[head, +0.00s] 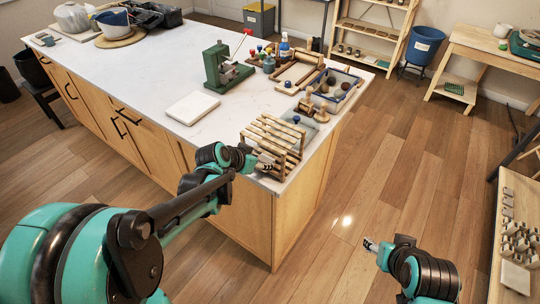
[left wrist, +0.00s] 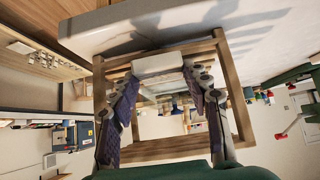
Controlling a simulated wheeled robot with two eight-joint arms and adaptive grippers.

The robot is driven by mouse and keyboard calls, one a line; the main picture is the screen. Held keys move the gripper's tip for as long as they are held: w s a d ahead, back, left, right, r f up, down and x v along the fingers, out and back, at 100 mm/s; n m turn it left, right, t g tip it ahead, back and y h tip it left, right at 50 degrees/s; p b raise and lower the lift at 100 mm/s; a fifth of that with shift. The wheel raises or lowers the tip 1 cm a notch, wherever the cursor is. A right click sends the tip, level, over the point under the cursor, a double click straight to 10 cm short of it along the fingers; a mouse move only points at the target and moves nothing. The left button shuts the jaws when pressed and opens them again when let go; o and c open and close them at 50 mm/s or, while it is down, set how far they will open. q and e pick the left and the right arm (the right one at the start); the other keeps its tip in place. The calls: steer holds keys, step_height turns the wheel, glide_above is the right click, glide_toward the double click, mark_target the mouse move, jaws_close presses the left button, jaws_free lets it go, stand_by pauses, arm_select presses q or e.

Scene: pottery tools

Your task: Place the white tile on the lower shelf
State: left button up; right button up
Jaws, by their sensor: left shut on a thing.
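A small wooden rack (head: 284,128) with slatted levels stands at the near right corner of the white-topped island. My left gripper (head: 262,163) reaches into its near side. In the left wrist view, the rack's frame (left wrist: 235,87) surrounds the fingers, and the table appears at the top. There my left gripper (left wrist: 160,82) is shut on a white tile (left wrist: 158,64), close to the rack bar nearest the tabletop. Whether the tile touches a shelf is unclear. The rack hides it in the head view. My right gripper (head: 370,245) is over the floor, too small to judge.
A white slab (head: 192,108) lies flat on the island (head: 150,75). A green press (head: 222,68) stands behind it. Rolling-pin frame (head: 298,74), stamps (head: 318,103) and a blue-edged tray (head: 334,87) crowd the area behind the rack.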

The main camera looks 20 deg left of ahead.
arm_select(q)
steer(key=shift+w+d, duration=0.2)
steer(key=shift+w, duration=0.3)
steer(key=w, duration=0.1)
steer(key=w+d+b, duration=0.1)
steer(key=w+b, duration=0.1)
steer(key=w, duration=0.1)
steer(key=shift+w+d+f, duration=0.1)
steer(key=shift+d+f, duration=0.15)
steer(key=shift+f, duration=0.1)
steer(key=shift+r, duration=0.15)
steer(key=o, duration=1.3)
